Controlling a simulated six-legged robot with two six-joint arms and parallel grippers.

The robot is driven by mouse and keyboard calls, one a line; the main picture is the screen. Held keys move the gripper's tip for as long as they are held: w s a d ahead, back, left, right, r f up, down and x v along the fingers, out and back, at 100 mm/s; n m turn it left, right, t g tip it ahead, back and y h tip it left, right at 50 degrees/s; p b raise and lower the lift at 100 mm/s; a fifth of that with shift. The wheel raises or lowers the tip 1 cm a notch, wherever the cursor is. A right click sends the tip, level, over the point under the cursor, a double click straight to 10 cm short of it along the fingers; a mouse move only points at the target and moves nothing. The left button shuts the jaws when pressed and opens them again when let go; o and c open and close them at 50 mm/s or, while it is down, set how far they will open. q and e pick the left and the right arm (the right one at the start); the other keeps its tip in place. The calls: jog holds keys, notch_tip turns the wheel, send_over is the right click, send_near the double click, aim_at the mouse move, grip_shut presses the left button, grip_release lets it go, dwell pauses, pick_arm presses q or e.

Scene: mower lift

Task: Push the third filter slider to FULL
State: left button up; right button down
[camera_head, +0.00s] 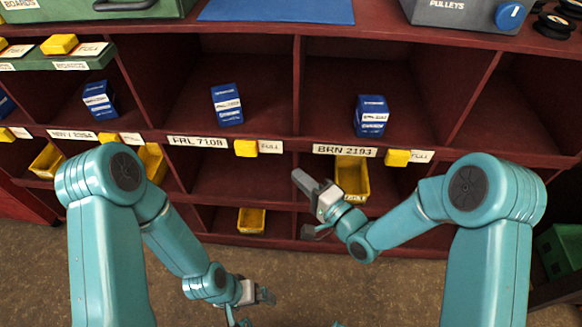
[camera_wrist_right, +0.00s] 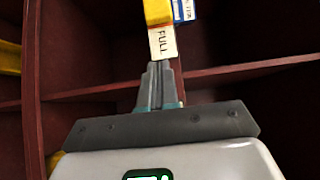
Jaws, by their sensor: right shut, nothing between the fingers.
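The third yellow slider (camera_head: 246,148) along the middle shelf rail sits between the FRL 7108 label (camera_head: 198,141) and a white FULL label (camera_head: 271,146); FULL is uncovered to its right. My right gripper (camera_head: 298,176) is shut and empty, just right of and below that FULL label. In the right wrist view, the shut fingertips (camera_wrist_right: 156,66) point at the FULL label (camera_wrist_right: 163,42), with the yellow slider (camera_wrist_right: 157,12) beyond it; contact cannot be told. My left gripper (camera_head: 250,298) hangs low, away from the rail; its jaw state is unclear.
Blue boxes stand in the shelf compartments, one (camera_head: 227,104) above this slider. Another yellow slider (camera_head: 398,158) sits right of the BRN 2193 label (camera_head: 344,150). Yellow bins (camera_head: 352,178) occupy lower compartments. Wooden dividers stand between the compartments.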

jog(key=shift+v, duration=1.05)
jog(key=s+d+f+m+g+h+p, duration=0.1)
jog(key=s+d+m+h+p, duration=0.1)
jog(key=d+h+p, duration=0.45)
jog(key=s+d+f+n+g+p, duration=0.1)
jog(key=s+f+n+g, duration=0.2)
jog(key=s, duration=0.3)
jog(key=s+d+f+n+g+h, duration=0.1)
jog(key=s+d+f+n+g, duration=0.1)
jog(key=s, duration=0.5)
jog(key=s+d+f+n+g+h+p, duration=0.1)
jog(key=s+f+n+g, duration=0.2)
jog(key=s+f+g, duration=0.3)
jog(key=shift+s+d+f+n+p, duration=0.3)
jog(key=shift+s+d+f+n, duration=0.1)
jog(key=shift+s, duration=0.2)
